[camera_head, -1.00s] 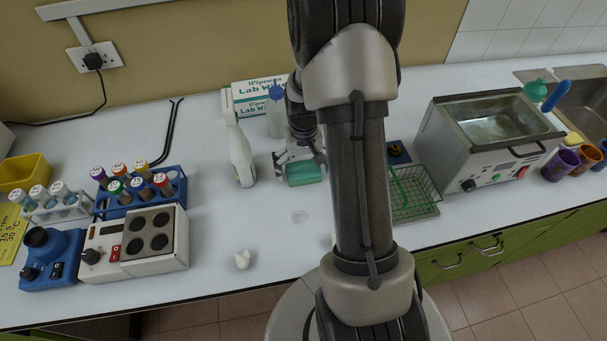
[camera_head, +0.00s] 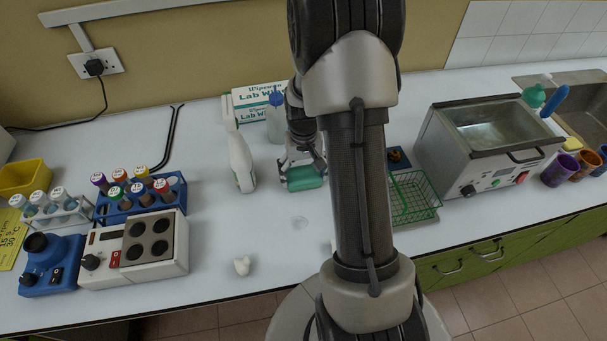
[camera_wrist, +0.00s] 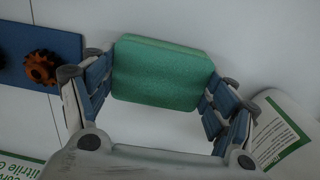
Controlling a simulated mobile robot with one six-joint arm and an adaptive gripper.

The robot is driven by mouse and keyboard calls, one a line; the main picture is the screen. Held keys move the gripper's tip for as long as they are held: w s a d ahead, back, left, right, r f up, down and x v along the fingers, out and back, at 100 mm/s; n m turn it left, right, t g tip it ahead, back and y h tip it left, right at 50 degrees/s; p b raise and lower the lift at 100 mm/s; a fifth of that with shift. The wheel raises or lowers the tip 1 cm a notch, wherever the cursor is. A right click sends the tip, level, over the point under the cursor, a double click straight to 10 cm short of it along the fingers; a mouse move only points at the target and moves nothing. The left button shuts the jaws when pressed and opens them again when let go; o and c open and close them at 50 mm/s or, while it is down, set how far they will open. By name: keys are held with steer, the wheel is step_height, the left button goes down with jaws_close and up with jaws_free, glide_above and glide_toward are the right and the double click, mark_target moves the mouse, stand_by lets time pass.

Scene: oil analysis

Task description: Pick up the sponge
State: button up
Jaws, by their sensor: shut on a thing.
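The green sponge (camera_head: 304,178) is near the middle of the bench in the head view, partly hidden by my arm. It also shows in the wrist view as a green block (camera_wrist: 160,73) between the two fingers. My gripper (camera_head: 303,170) is shut on the sponge, one finger against each short side. In the wrist view, my gripper (camera_wrist: 158,82) spans the sponge's full length. I cannot tell whether the sponge touches the bench or hangs just above it.
A white spray bottle (camera_head: 240,162) stands close left of my gripper. Behind are a wipes box (camera_head: 250,103) and a clear bottle (camera_head: 275,120). A green wire basket (camera_head: 414,197) and a water bath (camera_head: 487,145) stand to the right. The bench in front is mostly clear.

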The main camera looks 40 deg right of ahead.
mark_target(304, 174)
step_height(304, 174, up, 20)
steer(key=p, duration=0.5)
steer(key=shift+p, duration=0.4)
steer(key=shift+f, duration=0.15)
